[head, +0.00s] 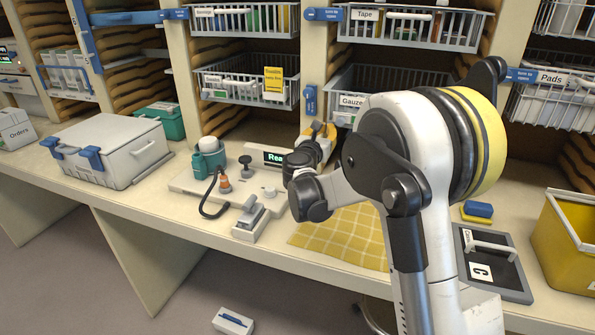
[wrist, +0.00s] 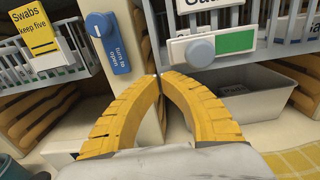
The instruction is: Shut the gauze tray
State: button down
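The gauze tray (head: 375,80) is a grey wire basket with a "Gauze" label, under the tape tray. It juts forward of the shelf, and my arm hides its right part. In the wrist view its front shows at the top, with a label cut off by the frame and a plate with a grey knob (wrist: 200,50) and a green patch. The blue latch (head: 310,100) beside it hangs upright on the post; it also shows in the wrist view (wrist: 107,42). My gripper (wrist: 159,76) has its yellow fingertips together, empty, just below and left of the knob. Contact cannot be told.
The swabs tray (head: 250,90) is left of the post. Below are a grey open bin (wrist: 265,92), a bench with a white case (head: 110,145), a device with a green display (head: 273,156) and a yellow checked cloth (head: 345,235). A yellow bin (head: 565,245) stands at right.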

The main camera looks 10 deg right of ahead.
jog(key=shift+x, duration=3.9)
jog(key=shift+s, duration=0.1)
